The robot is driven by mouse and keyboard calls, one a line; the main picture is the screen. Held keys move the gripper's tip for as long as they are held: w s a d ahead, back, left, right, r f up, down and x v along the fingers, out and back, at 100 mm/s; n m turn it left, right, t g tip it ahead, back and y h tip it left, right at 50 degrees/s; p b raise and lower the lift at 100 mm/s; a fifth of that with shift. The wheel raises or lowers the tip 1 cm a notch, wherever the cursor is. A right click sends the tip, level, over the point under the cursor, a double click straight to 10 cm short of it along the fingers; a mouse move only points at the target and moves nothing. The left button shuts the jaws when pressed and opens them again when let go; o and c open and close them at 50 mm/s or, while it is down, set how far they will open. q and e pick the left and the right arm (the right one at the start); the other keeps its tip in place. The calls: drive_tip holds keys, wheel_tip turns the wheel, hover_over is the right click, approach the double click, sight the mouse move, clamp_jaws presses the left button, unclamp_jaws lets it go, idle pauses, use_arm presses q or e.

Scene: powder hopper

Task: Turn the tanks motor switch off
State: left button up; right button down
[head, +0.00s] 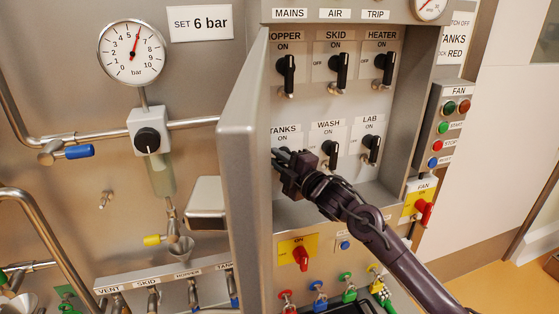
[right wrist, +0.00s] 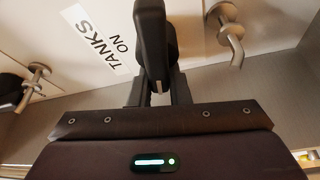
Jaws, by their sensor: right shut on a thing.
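The TANKS switch sits at the lower left of the switch box, under its TANKS ON label (head: 284,131). My right gripper (head: 281,158) reaches in from the lower right and covers the switch in the head view. In the right wrist view the black switch handle (right wrist: 152,40) stands between my gripper's fingers (right wrist: 158,90), which are shut on it. The TANKS ON label also shows there (right wrist: 97,42), beside the handle. I cannot clearly tell which position the handle is in. My left gripper is not in view.
The grey box door (head: 243,150) stands open just left of the TANKS switch. The WASH switch (head: 331,152) is close on the right, the HOPPER switch (head: 287,72) above. Below are a red switch on yellow (head: 301,256) and several coloured padlocks.

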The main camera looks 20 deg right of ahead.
drive_tip(key=shift+f+n+g, duration=0.35)
drive_tip(key=shift+n+g, duration=0.15)
drive_tip(key=shift+n, duration=0.6)
drive_tip(key=shift+a+b, duration=0.1)
drive_tip(key=shift+b, duration=0.2)
drive_tip(key=c, duration=1.4)
unclamp_jaws()
drive_tip(key=shift+h, duration=0.3)
drive_tip(key=shift+o, duration=0.2)
drive_tip(key=b+v, duration=0.2)
drive_tip(key=v, duration=0.5)
drive_tip(key=shift+s+d+b, duration=0.25)
drive_tip(key=shift+s+b, duration=0.1)
